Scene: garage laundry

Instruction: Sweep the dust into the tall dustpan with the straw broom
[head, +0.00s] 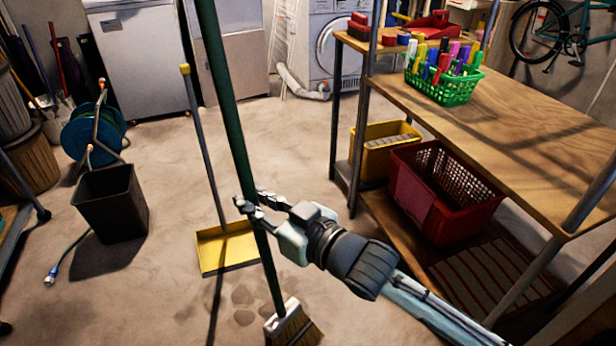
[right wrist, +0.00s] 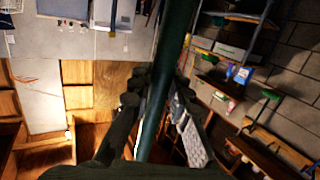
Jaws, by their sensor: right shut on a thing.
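My right gripper (head: 255,207) is shut on the dark green handle of the straw broom (head: 236,120). The handle also runs between the fingers in the right wrist view (right wrist: 165,90). The broom stands nearly upright, its straw head (head: 292,326) low at the bottom of the head view. The tall dustpan (head: 228,250) is yellow with a long grey handle and stands on the floor left of the broom. The dust (head: 242,295) shows as brownish patches on the floor between the pan and the broom head. My left gripper is not in view.
A wooden workbench (head: 540,150) on the right holds a green basket of markers (head: 443,83). A red crate (head: 440,195) and a yellow bin (head: 385,150) sit on its lower shelf. A black bin (head: 112,203) and hose reel (head: 92,132) stand left.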

